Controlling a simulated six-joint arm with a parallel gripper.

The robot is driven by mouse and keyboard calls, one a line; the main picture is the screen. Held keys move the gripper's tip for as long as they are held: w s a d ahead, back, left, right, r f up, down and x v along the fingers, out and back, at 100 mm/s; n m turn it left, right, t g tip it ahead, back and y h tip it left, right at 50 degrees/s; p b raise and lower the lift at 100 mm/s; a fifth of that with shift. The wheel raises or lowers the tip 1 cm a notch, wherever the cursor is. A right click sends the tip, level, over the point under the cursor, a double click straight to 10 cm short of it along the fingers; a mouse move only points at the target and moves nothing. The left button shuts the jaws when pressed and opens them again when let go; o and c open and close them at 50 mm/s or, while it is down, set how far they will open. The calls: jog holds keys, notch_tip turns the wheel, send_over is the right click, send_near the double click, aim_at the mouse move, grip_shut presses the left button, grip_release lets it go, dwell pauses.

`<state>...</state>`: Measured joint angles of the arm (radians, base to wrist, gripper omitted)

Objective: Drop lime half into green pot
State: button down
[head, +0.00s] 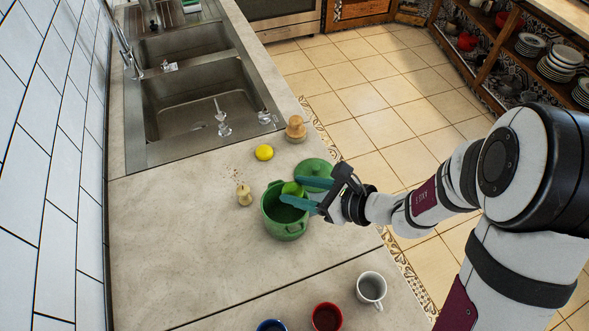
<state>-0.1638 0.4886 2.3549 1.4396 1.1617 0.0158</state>
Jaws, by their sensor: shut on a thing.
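The green pot (285,230) stands open on the counter, with its green lid (315,171) lying on the counter behind it. My gripper (303,194) reaches in from the right, with its teal fingers over the pot's opening. It is shut on the lime half (291,189), a bright green piece between the fingers at the pot's far rim. Whether the lime half is above or slightly inside the rim is hard to tell. The fingers partly cover the pot's right side.
A yellow lemon (264,152), a wooden mill (295,129) and a small pale shaker (244,195) stand near the pot. A white mug (371,288), a red cup (327,317) and a blue cup (271,326) stand in front. The sink (200,100) lies behind.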

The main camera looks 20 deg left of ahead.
notch_tip(320, 180, down, 5)
jog(key=shift+f, duration=0.2)
jog(key=shift+c, duration=1)
grip_release()
jog(key=v, duration=1.5)
jog(key=shift+d+r, duration=0.2)
jog(key=shift+d, duration=0.15)
